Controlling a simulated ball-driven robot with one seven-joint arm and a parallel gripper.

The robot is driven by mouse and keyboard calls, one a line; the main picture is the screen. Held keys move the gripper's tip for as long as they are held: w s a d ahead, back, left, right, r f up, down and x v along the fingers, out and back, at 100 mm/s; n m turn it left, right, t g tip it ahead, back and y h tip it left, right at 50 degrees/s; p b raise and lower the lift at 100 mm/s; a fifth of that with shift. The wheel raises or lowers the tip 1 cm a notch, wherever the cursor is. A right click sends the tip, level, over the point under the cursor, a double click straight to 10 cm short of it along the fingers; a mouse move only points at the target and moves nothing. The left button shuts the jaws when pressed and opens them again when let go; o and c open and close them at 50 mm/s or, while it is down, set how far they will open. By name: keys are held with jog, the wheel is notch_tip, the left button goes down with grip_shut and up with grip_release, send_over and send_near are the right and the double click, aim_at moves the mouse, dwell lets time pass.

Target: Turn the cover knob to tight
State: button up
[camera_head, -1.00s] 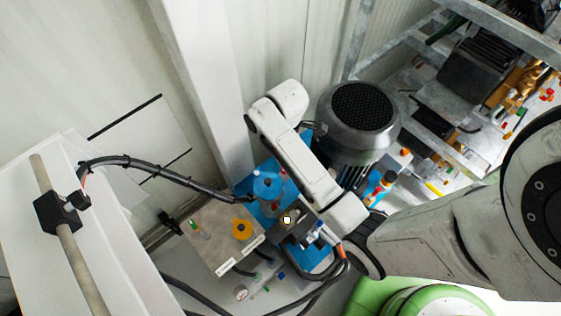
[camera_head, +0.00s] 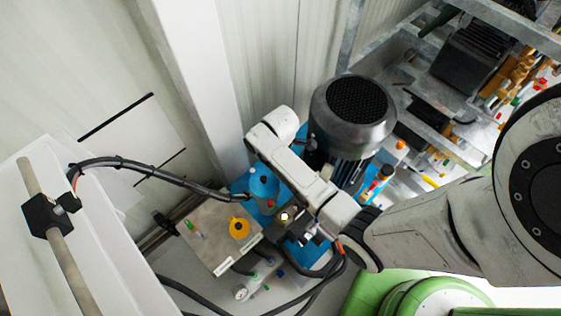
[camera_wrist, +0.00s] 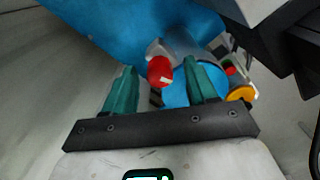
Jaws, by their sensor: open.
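A red knob (camera_wrist: 160,71) with a pale mark on its face shows in the wrist view, on a grey fitting beside a large blue body. My gripper (camera_wrist: 161,65) is open, its two green fingers standing left and right of the red knob in the picture. I cannot tell whether either finger touches it. In the head view my gripper's end is by the blue pump (camera_head: 263,184), and its fingers are mostly hidden by my arm. I cannot tell which knob is the cover knob.
A yellow knob (camera_head: 239,228) sits on a beige box (camera_head: 215,245) left of my gripper. A dark ribbed motor (camera_head: 352,115) stands behind my arm. Black cables (camera_head: 150,178) run at the left, near a white column (camera_head: 200,90). A metal rack fills the upper right.

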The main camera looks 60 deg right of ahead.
jog(key=c, duration=1.1)
jog(key=shift+o, duration=0.2)
jog(key=m+p, duration=0.3)
jog(key=m, duration=0.1)
jog(key=shift+r+m, duration=0.15)
jog(key=shift+m, duration=0.25)
jog(key=m+p, duration=0.2)
jog(key=m, duration=0.4)
jog(key=shift+p, duration=0.3)
jog(key=m+p, duration=0.1)
jog(key=m, duration=0.4)
jog(key=shift+m, duration=0.4)
jog(key=m+p, duration=0.1)
jog(key=m, duration=0.4)
jog(key=shift+m, duration=0.3)
